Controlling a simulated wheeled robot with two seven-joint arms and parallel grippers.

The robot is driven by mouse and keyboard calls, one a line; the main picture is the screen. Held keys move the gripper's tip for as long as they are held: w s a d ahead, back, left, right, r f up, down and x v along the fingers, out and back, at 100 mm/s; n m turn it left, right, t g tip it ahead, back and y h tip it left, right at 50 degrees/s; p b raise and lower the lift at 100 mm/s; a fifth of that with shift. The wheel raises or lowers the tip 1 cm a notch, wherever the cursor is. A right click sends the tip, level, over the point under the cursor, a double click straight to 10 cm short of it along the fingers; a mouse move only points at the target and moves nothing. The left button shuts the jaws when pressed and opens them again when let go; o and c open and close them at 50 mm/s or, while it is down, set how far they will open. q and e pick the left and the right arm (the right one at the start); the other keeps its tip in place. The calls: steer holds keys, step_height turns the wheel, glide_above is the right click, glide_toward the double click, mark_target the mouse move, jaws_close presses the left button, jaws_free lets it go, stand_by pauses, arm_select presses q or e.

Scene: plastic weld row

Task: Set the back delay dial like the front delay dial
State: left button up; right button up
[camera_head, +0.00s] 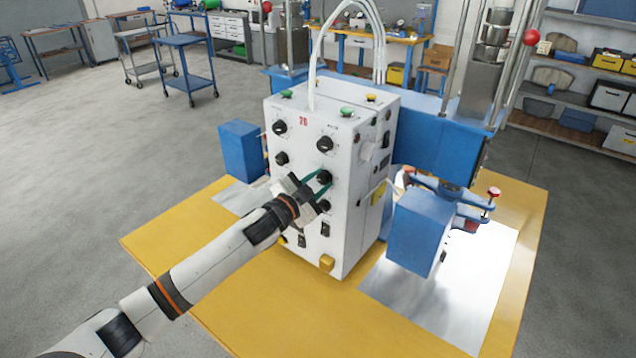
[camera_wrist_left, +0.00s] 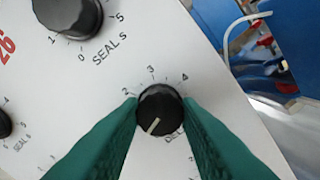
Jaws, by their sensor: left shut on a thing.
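The white control box (camera_head: 345,235) marked 26 carries two columns of black dials. My left gripper (camera_head: 322,184) is at the middle dial of the right column. In the left wrist view its green fingers (camera_wrist_left: 162,115) are shut on a black delay dial (camera_wrist_left: 161,104), one on each side. This dial's white mark points down and slightly left in that view; the scale numbers 2, 3 and 4 show around its upper side. The left column's middle dial (camera_head: 282,158) is too small to read. Which delay dial is front or back is not clear. My right gripper is out of view.
A seal dial (camera_wrist_left: 72,14) sits above the held one, and another dial (camera_wrist_left: 4,124) is at the wrist view's left edge. Blue blocks (camera_head: 240,148) and (camera_head: 419,228) flank the box. White hoses rise from its top. The yellow table (camera_head: 190,235) is clear at front left.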

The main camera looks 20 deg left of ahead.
arm_select(q)
steer(key=m, duration=0.4)
steer(key=shift+m, duration=0.4)
stand_by(0.4)
steer(key=o, duration=1)
steer(key=shift+c, duration=0.2)
steer(key=b+v, duration=0.3)
steer(key=v, duration=0.9)
